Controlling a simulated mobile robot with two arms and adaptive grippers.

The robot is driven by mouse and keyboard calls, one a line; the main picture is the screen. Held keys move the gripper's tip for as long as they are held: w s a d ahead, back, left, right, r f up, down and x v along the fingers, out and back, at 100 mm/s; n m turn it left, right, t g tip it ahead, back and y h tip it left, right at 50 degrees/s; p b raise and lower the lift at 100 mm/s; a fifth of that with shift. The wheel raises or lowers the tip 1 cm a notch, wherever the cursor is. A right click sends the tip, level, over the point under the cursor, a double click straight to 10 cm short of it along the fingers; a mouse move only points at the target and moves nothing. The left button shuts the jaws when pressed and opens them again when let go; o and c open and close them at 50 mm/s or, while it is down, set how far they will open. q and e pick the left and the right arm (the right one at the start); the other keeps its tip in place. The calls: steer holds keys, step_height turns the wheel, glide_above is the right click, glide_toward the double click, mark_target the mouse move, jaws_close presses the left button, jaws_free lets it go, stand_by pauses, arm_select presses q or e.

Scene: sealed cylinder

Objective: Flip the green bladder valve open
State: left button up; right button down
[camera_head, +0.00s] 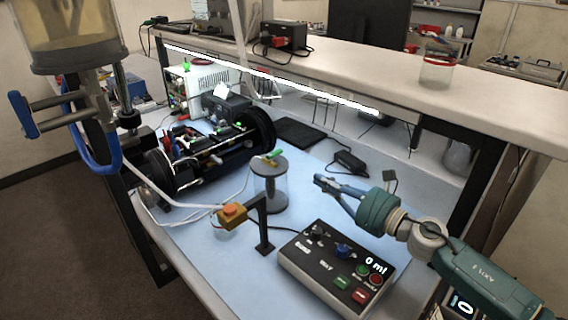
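A small green valve handle (274,154) sits on top of the lid of a clear cylinder (270,190) with a dark lid and base. The cylinder stands upright on the light blue bench top. My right gripper (322,183) reaches in from the right, to the right of the clear cylinder and above the bench. It is apart from the valve. Its blue fingers point left; their gap is too small to judge, and nothing shows between them. I do not make out my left gripper.
A black control box (330,268) reading "0 ml" stands below my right arm. A large open-framed cylinder (210,155) with wiring lies behind. A yellowish vessel (70,35) hangs at upper left.

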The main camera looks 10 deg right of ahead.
steer(key=p, duration=0.5)
glide_toward(277, 155)
steer(key=x, duration=0.6)
steer(key=shift+a+r, duration=0.15)
steer(key=shift+w+a, duration=0.2)
steer(key=shift+w, duration=0.15)
steer(key=shift+b, duration=0.3)
